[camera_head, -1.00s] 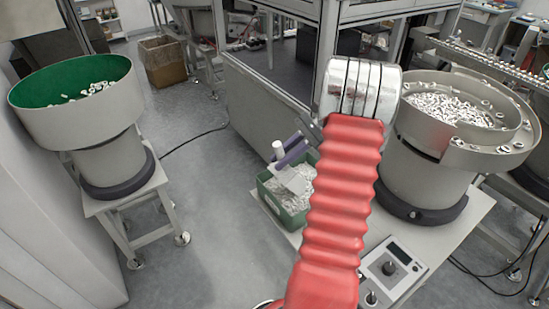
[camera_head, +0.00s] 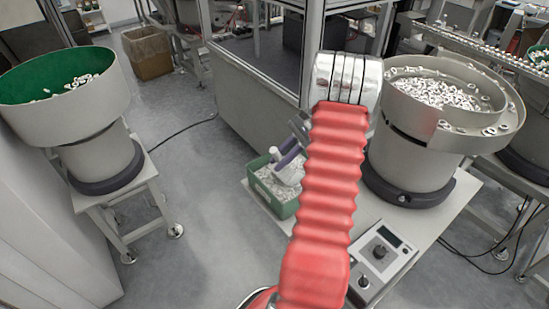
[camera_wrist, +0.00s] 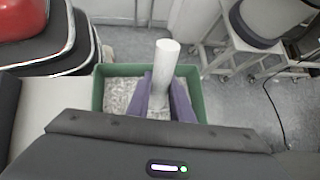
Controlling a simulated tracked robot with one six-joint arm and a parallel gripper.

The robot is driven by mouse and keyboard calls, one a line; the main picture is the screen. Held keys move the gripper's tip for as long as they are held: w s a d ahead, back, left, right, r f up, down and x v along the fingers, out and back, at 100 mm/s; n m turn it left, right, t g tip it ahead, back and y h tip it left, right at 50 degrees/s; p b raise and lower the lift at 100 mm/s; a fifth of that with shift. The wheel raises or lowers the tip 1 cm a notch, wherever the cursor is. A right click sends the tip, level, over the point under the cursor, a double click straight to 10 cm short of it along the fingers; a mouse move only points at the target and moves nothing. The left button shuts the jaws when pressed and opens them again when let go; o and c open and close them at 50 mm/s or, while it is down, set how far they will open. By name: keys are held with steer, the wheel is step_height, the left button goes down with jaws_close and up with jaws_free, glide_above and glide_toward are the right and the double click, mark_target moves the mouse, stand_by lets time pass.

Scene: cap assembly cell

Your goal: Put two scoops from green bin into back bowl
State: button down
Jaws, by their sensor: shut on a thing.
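The green bin (camera_head: 262,192) holds small pale parts and stands on the edge of a light table; it also shows in the wrist view (camera_wrist: 191,82). My gripper (camera_head: 288,158) has purple fingers and is shut on the white upright handle of a scoop (camera_head: 291,175). In the wrist view the fingers (camera_wrist: 160,98) flank the scoop handle (camera_wrist: 165,62) over the bin. The scoop's lower end is hidden there; whether it touches the parts I cannot tell. A metal bowl (camera_head: 405,133) with small parts stands right; a green-lined bowl (camera_head: 60,122) stands left. Which is the back bowl is unclear.
A control box (camera_head: 382,258) with a knob sits on the table in front of the metal bowl. A framed machine cabinet (camera_head: 255,85) stands behind the bin. A cardboard box (camera_head: 148,52) is at the back. The floor between the left stand and the table is open.

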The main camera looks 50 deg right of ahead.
steer(key=shift+s+d+f+h, duration=0.1)
steer(key=shift+d+f+h, duration=0.45)
steer(key=shift+h, duration=0.05)
steer(key=shift+w+a+f+g+h, duration=0.1)
steer(key=shift+a+g+h, duration=0.3)
steer(key=shift+h, duration=0.4)
steer(key=shift+w+a+g+h, duration=0.1)
steer(key=shift+a+g+h, duration=0.2)
steer(key=shift+a+h, duration=0.35)
steer(key=w+a+r+n+g+h, duration=0.1)
steer(key=a+r+h, duration=0.5)
steer(key=r, duration=0.1)
steer(key=shift+w+a, duration=0.2)
steer(key=shift+w, duration=0.05)
steer(key=shift+f, duration=0.1)
